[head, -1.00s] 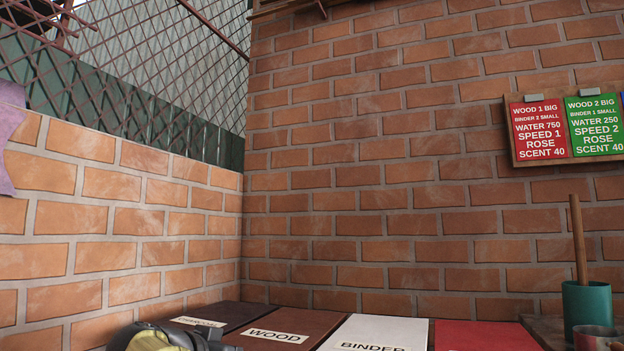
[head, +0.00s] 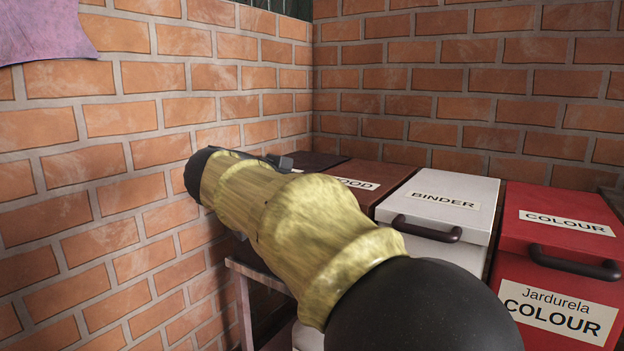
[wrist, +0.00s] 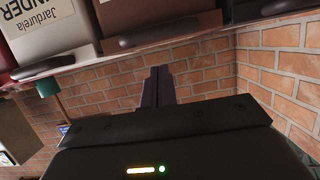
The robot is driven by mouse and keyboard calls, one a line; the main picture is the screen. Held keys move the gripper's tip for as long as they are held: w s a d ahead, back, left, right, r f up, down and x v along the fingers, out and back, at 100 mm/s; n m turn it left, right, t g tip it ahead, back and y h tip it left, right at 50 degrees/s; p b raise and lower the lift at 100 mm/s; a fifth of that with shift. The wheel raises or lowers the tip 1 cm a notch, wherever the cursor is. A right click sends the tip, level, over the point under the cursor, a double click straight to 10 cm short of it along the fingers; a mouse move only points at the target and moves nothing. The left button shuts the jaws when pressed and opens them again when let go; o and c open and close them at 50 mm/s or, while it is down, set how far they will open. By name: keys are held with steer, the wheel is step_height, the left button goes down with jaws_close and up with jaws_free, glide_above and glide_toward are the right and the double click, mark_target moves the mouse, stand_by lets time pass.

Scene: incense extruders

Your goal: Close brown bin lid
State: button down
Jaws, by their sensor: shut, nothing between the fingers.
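The brown bin's lid (head: 388,174), with a partly covered WOOD label, lies flat and level with the lids beside it in the head view. My arm hides its front edge and most of the bin's front. In the wrist view the brown bin (wrist: 150,12) is at the top, with a dark handle. My gripper (wrist: 158,72) is shut and empty in the wrist view, its two dark fingers side by side below the bin in the picture, with brick wall behind. I cannot tell whether it touches anything.
A white BINDER bin (head: 455,200) and a red COLOUR bin (head: 560,245) stand to the right, lids down. A dark lid (head: 312,162) lies to the left. Brick walls (head: 110,180) close off the left and back. A teal pot (wrist: 47,88) shows in the wrist view.

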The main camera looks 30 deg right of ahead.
steer(key=s+a+p, duration=0.1)
steer(key=s+a, duration=0.2)
steer(key=a, duration=0.2)
steer(key=shift+a+f, duration=0.25)
steer(key=shift+f, duration=0.1)
steer(key=shift+a, duration=0.1)
steer(key=s+a+f+n+g+y+p, duration=0.2)
steer(key=s+a+f+n+y+p, duration=0.1)
steer(key=s+f+n+y+p, duration=0.5)
steer(key=s+a+f+n+g+y+p, duration=0.3)
steer(key=s+f+n+y+p, duration=0.15)
steer(key=f+p, duration=0.65)
step_height(320, 180, up, 38)
steer(key=s+p, duration=0.1)
steer(key=p, duration=3.6)
steer(key=shift+d, duration=0.2)
steer(key=shift+f+m, duration=0.1)
steer(key=shift+m, duration=0.15)
